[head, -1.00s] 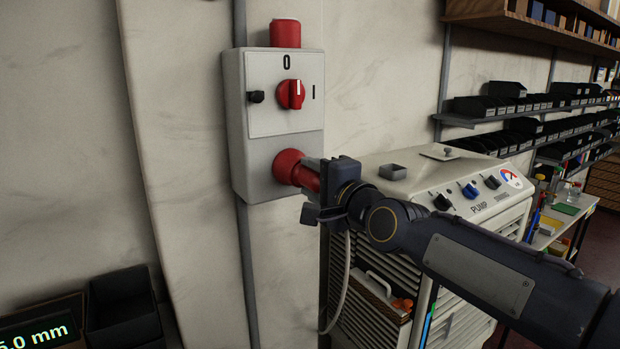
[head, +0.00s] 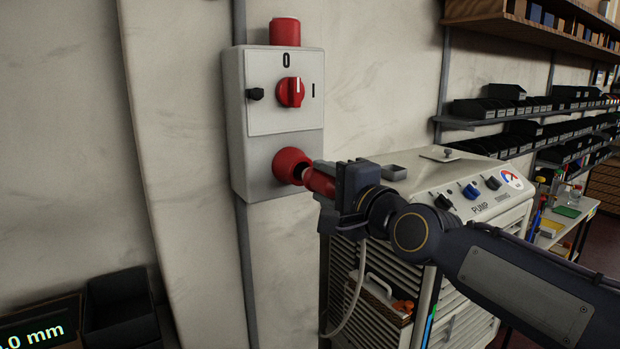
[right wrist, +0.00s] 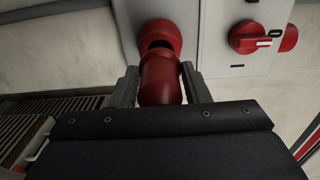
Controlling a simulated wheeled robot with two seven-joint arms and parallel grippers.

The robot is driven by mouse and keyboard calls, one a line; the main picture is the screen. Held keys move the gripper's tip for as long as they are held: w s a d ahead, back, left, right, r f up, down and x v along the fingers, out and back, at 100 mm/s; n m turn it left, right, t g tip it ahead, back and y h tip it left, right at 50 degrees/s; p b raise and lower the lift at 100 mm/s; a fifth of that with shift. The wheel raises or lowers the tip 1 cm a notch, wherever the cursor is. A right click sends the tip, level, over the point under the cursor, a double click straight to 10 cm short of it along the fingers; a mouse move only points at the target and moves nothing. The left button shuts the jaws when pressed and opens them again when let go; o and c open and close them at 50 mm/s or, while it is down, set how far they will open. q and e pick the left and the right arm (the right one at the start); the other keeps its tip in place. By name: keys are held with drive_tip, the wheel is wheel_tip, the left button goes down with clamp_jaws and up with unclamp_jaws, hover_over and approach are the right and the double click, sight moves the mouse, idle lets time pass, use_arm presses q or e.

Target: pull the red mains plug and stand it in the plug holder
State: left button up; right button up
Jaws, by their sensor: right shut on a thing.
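The red mains plug (head: 321,182) is in my right gripper (head: 333,186), which is shut on it. In the right wrist view the plug (right wrist: 160,80) sits between the two fingers (right wrist: 160,88). The red socket (head: 290,165) is on the lower part of the grey switch box (head: 276,185). The socket's dark opening shows in the right wrist view (right wrist: 160,32). The plug's front end is at the mouth of the socket, with a dark gap showing beside it. A pale cable hangs below the gripper. I cannot make out the plug holder for certain. My left gripper is not in view.
The box carries a red rotary switch (head: 290,92). Black bins (head: 125,305) are at lower left. Bare wall lies left of the box.

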drive_tip(key=shift+v, duration=0.95)
drive_tip(key=shift+w, duration=0.1)
idle(1.2)
drive_tip(key=w+d+f+m+t+h, duration=0.1)
drive_tip(key=w+d+f+m+h, duration=0.2)
drive_tip(key=f, duration=1)
drive_tip(key=w+d+f+m+t+h, duration=0.1)
drive_tip(key=w+d+f+h, duration=0.35)
drive_tip(key=f, duration=0.95)
drive_tip(key=s+d+f+m, duration=0.1)
drive_tip(key=s+d+f, duration=0.2)
drive_tip(key=f, duration=0.3)
drive_tip(key=s+d+f+m+h, duration=0.1)
drive_tip(key=s+d+f, duration=0.2)
drive_tip(key=f, duration=0.3)
drive_tip(key=s+d+f+t+h, duration=0.1)
drive_tip(key=s+d+f, duration=0.3)
drive_tip(key=s+f, duration=0.1)
drive_tip(key=shift+s+f+m, duration=0.3)
drive_tip(key=shift+f+m, duration=0.1)
drive_tip(key=shift+f, duration=0.45)
